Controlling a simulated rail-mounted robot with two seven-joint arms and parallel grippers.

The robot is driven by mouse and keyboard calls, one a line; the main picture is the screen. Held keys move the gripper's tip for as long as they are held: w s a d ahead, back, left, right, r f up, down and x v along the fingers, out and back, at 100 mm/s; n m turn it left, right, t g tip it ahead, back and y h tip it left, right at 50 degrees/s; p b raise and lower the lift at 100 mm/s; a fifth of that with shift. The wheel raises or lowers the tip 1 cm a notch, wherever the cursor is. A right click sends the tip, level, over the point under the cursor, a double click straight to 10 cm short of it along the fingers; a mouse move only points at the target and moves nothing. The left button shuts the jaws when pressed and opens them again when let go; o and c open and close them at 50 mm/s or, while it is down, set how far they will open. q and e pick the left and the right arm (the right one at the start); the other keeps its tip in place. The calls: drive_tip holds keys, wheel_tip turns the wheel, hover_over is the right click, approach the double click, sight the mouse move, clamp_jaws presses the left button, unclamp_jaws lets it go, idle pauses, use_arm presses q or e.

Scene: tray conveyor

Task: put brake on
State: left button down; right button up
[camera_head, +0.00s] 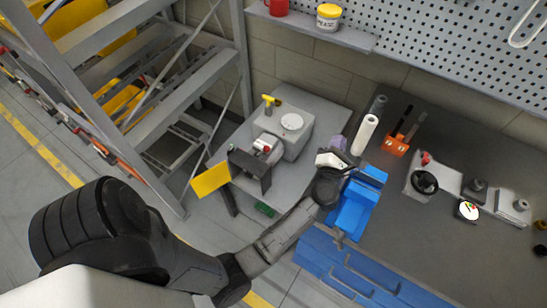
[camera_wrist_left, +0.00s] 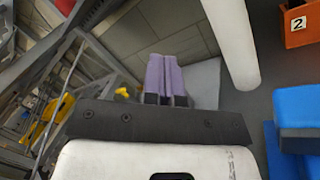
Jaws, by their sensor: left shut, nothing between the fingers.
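My left gripper (camera_head: 338,141) has purple fingers and is shut with nothing between them. Its fingers also show in the left wrist view (camera_wrist_left: 165,60). In the head view it is over the gap between the grey table and the dark workbench, close to the white roll. A grey machine (camera_head: 295,128) stands on the grey table (camera_head: 325,115), left of the gripper and apart from it. It has a yellow T-shaped handle (camera_head: 270,101) on top and a yellow plate (camera_head: 210,179) at its left. I cannot tell which part is the brake. My right gripper is not in view.
An orange tool holder (camera_head: 397,146) and a device with a black knob (camera_head: 425,182) are on the workbench (camera_head: 410,240). Metal stairs (camera_head: 180,75) rise at left.

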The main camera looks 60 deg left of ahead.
use_arm(q)
drive_tip(key=s+a+f+n+g, duration=0.3)
drive_tip(key=s+f+n+g, duration=0.7)
drive_tip(key=s+n+g, duration=0.3)
drive_tip(key=n+g, duration=0.3)
drive_tip(key=n, duration=0.1)
drive_tip(key=shift+s+a+f+g+h, duration=0.2)
drive_tip(key=shift+g+h, duration=0.1)
drive_tip(key=shift+g, duration=0.1)
drive_tip(key=shift+n, duration=0.3)
drive_tip(key=x, duration=1)
drive_tip(key=shift+r, duration=0.2)
